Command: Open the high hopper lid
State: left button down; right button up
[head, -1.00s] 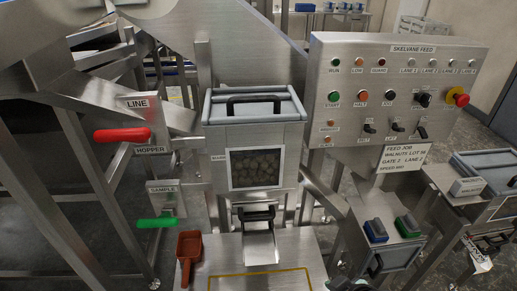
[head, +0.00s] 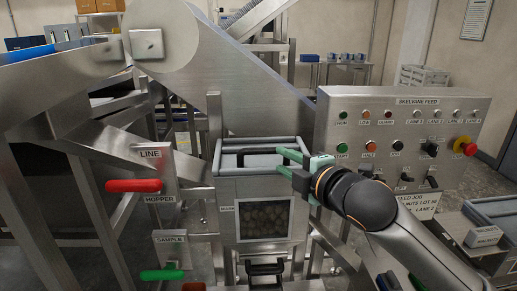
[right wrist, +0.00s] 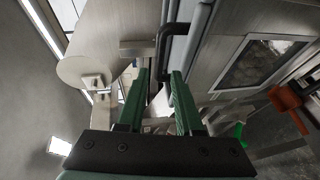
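The high hopper's grey lid (head: 228,168) lies shut on top of the steel hopper, whose front window (head: 264,219) shows walnuts. A black bar handle (head: 246,153) runs across the lid; it also shows in the right wrist view (right wrist: 162,45). My right gripper (head: 280,160) reaches in from the right, with its green fingers by the handle's right end. In the right wrist view its fingers (right wrist: 160,72) are apart, with the handle just ahead of and between the tips. I cannot tell whether they touch it. My left gripper is out of view.
The control panel (head: 390,112) with its buttons and red stop knob stands right of the hopper, behind my right arm. A red lever (head: 134,185) and a green lever (head: 162,274) stick out at the left. A lower grey-lidded bin (head: 495,215) is at far right.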

aim_at(259, 160)
jog(key=p+x, duration=0.2)
jog(key=x, duration=1)
jog(key=shift+w+a+f, duration=0.1)
jog(key=shift+w, duration=0.05)
grip_shut()
dwell(1.2)
